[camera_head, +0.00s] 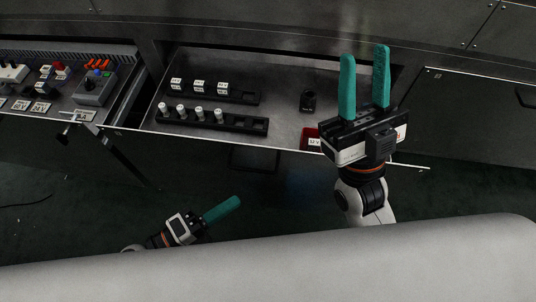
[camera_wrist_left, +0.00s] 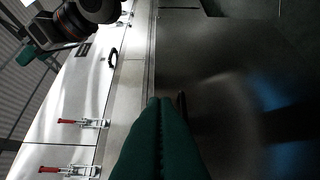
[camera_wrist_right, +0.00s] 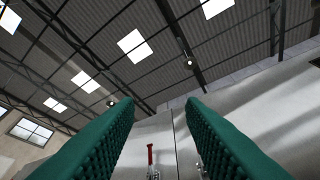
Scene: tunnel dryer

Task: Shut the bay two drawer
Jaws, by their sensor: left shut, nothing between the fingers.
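An open drawer (camera_head: 152,128) stands out at the middle of the head view, its inside showing. I take it as the bay two drawer; no bay number is readable. A dark handle (camera_head: 255,160) is on its front face. My left gripper (camera_head: 239,200) is shut and empty, below and in front of that face. In the left wrist view its closed teal fingers (camera_wrist_left: 160,100) point along a dark panel (camera_wrist_left: 230,100); I cannot tell if they touch it. My right gripper (camera_head: 365,50) is open and empty, raised over the drawer's right end, hiding part of it.
The drawer holds black racks (camera_head: 215,120) with white-topped pieces, a small black part (camera_head: 308,100) and a red bin (camera_head: 312,138). A control tray (camera_head: 60,85) is at left. A dark closed panel (camera_head: 470,120) is at right. A pale curved surface (camera_head: 330,255) crosses the foreground.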

